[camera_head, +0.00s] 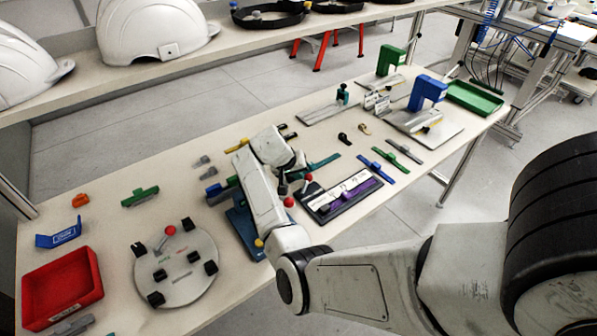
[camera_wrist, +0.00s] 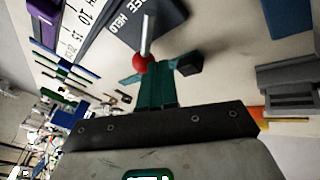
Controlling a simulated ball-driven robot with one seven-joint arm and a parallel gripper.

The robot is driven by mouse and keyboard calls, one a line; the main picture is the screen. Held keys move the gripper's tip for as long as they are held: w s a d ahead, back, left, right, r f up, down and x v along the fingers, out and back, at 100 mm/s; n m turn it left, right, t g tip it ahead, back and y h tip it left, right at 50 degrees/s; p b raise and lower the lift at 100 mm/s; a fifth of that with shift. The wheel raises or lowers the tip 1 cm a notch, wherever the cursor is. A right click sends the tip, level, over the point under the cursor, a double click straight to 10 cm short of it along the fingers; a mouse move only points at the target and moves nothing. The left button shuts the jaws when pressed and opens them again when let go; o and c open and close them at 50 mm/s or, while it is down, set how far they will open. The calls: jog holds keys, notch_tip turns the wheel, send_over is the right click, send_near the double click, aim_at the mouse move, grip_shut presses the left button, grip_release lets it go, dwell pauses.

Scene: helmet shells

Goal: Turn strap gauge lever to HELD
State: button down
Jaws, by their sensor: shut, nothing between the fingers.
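The strap gauge is a dark board (camera_head: 325,212) with a white scale and a purple strap (camera_head: 362,190). In the wrist view its dark end (camera_wrist: 165,12) carries lettering that includes HELD. A lever with a metal rod and red knob (camera_wrist: 140,62) stands beside that lettering; which setting it marks I cannot tell. A red knob (camera_head: 308,177) also shows at the gauge's left end in the head view. My gripper (camera_wrist: 156,76) is shut and empty, its fingertips close to the knob. Contact is unclear. My arm hides part of this area in the head view.
A round plate (camera_head: 178,288) with black blocks and another red-knobbed lever lies left of my arm. A red tray (camera_head: 62,290) is at far left. Blue (camera_head: 376,170) and green (camera_head: 404,151) strips lie right of the gauge. A blue stand (camera_head: 427,92) is farther back.

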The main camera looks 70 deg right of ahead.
jog(key=shift+s+d+f, duration=0.1)
jog(key=shift+s+f, duration=0.05)
jog(key=shift+s, duration=0.05)
jog(key=shift+s+d+f+m+b, duration=0.2)
jog(key=shift+s+m+b, duration=0.1)
jog(key=shift+b, duration=0.1)
jog(key=shift+s+r+g, duration=0.1)
jog(key=shift+s+g, duration=0.2)
jog(key=shift+s, duration=0.15)
